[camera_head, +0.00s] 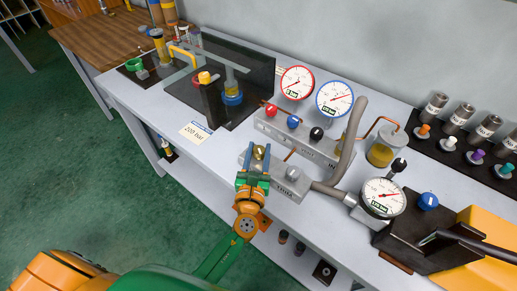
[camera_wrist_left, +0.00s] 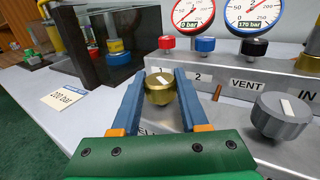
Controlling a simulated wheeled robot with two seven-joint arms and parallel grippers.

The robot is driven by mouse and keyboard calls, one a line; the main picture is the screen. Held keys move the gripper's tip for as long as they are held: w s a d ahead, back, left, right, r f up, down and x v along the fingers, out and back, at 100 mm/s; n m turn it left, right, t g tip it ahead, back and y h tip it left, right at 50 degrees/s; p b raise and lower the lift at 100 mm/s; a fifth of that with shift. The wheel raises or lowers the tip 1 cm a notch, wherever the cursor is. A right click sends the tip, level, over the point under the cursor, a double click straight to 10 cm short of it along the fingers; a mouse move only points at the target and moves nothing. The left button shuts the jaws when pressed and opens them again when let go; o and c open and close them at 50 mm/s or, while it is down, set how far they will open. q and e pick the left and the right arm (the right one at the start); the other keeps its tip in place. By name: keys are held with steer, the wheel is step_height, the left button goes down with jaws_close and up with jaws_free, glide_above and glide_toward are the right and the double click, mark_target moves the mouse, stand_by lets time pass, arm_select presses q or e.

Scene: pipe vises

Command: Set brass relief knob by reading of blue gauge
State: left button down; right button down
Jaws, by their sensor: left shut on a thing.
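The brass relief knob (camera_head: 259,152) stands on a grey block on the bench, and its top with a pale pointer mark shows in the left wrist view (camera_wrist_left: 160,86). My left gripper (camera_head: 254,168) has its blue fingers on both sides of the knob and is shut on it. The blue gauge (camera_head: 335,98) stands behind, beyond the valve block, with its needle up to the right. In the left wrist view the blue gauge (camera_wrist_left: 256,10) is cut off at the top, and its display reads 170 bar. My right gripper is not in view.
A card (camera_head: 196,131) reading 200 bar lies left of the knob. A red-rimmed gauge (camera_head: 297,83) reads 0 bar. Red, blue and black knobs line the valve block. A grey knob (camera_wrist_left: 282,114) and hose (camera_head: 349,145) are close on the right.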

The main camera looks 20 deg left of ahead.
mark_target(259, 156)
arm_select(q)
steer(key=shift+r+n+y, duration=0.1)
steer(key=shift+n+y, duration=0.3)
steer(key=shift+y, duration=0.2)
steer(key=shift+c, duration=2.1)
jaws_free()
steer(key=shift+w, duration=0.15)
steer(key=b+v, duration=0.1)
steer(key=v, duration=0.5)
steer(key=shift+s+d, duration=0.15)
steer(key=shift+s, duration=0.5)
steer(key=shift+w, duration=0.1)
